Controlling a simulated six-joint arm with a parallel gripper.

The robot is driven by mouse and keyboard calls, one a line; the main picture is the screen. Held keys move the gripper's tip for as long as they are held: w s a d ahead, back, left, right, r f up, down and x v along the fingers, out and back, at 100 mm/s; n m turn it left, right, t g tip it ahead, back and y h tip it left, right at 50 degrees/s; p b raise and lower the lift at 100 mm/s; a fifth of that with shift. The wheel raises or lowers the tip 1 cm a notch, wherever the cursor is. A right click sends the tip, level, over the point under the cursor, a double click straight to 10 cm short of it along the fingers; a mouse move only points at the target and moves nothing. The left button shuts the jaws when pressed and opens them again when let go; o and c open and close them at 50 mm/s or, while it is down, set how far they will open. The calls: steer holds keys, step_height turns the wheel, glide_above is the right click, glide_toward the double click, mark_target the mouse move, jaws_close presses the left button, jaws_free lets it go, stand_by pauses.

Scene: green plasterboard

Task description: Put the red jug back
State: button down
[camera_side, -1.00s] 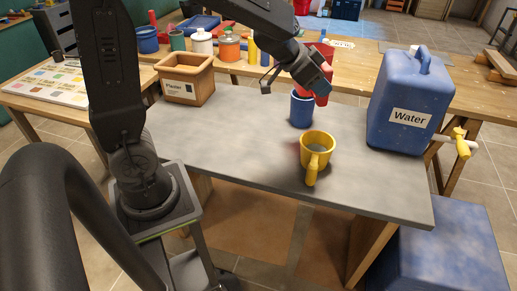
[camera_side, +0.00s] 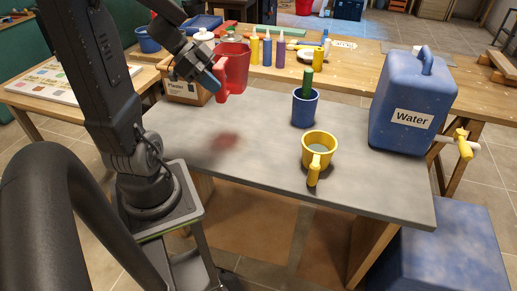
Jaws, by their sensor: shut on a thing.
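The red jug (camera_side: 236,65) is in the air above the back left part of the grey table. My gripper (camera_side: 213,84) is shut on it from the left, at its handle side. The jug looks roughly upright. A blurred reddish patch (camera_side: 224,143) shows on the grey table top below it. How the fingers sit on the handle is too small to tell.
A plaster box (camera_side: 184,92) stands behind the gripper at the left. A blue cup (camera_side: 305,108) with a green thing in it, a yellow jug (camera_side: 318,152) and a blue water canister (camera_side: 408,112) stand to the right. The front left of the grey table (camera_side: 190,128) is clear.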

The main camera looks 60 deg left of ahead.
steer(key=s+r, duration=0.1)
steer(key=s, duration=0.4)
step_height(320, 180, down, 9)
steer(key=m, duration=0.1)
steer(key=shift+h, duration=0.3)
steer(key=shift+x, duration=7.95)
steer(key=shift+f, duration=0.15)
steer(key=c, duration=0.8)
jaws_free()
steer(key=shift+c, duration=0.2)
